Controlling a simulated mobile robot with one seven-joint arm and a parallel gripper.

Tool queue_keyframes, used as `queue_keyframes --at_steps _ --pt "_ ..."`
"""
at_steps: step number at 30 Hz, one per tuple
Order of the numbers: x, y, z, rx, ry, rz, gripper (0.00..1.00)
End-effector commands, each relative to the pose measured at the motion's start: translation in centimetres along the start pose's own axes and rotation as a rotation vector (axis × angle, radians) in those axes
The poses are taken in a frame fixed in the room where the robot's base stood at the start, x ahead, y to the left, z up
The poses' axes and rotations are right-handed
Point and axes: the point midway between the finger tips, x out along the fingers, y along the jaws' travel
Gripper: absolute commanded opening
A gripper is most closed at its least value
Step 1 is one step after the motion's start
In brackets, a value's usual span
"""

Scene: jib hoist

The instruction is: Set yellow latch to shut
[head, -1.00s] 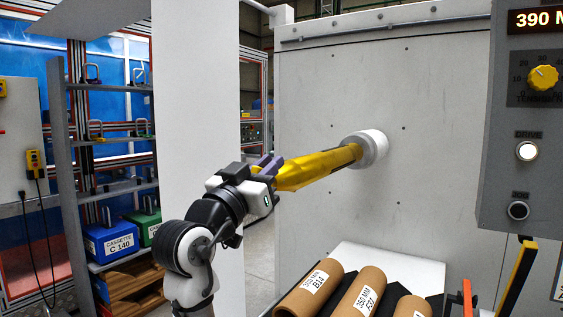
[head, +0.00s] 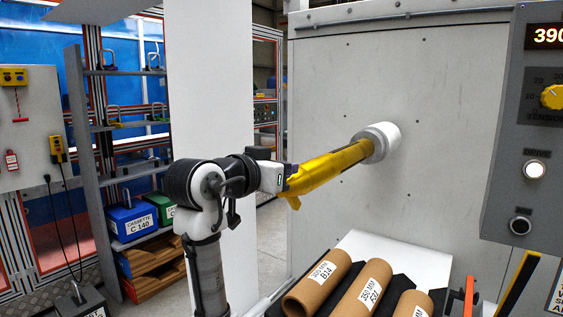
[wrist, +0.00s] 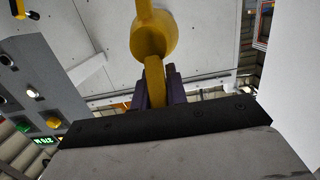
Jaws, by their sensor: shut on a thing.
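The yellow latch (wrist: 155,82) is a narrow lever at the free end of a yellow shaft (head: 330,168). In the wrist view it sits between the dark purple fingers of my gripper (wrist: 156,92), which are shut on it. In the head view my gripper (head: 286,180) is at the shaft's left end, and a small yellow part of the latch (head: 293,202) shows below it. The rest of the latch is hidden by my gripper. I cannot read any latch marking.
The shaft sticks out of a round collar (head: 382,142) on a grey panel (head: 440,110). Cardboard tubes (head: 362,290) lie below the shaft. A control box (head: 530,170) stands at the right. A shelf with a blue cassette (head: 132,222) is at the left.

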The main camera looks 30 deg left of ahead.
Motion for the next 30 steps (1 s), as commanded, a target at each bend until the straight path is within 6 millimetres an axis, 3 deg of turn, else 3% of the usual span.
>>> queue_keyframes --at_steps 14,15,19,30 --pt "0.05 0.01 -0.14 0.001 -0.011 -0.001 0.0" --pt "0.05 0.01 -0.14 0.001 -0.011 -0.001 0.17" --pt "0.06 0.01 -0.12 0.001 -0.011 -0.001 0.34" --pt "-0.34 -0.03 0.0 0.0 -0.012 -0.002 0.36"
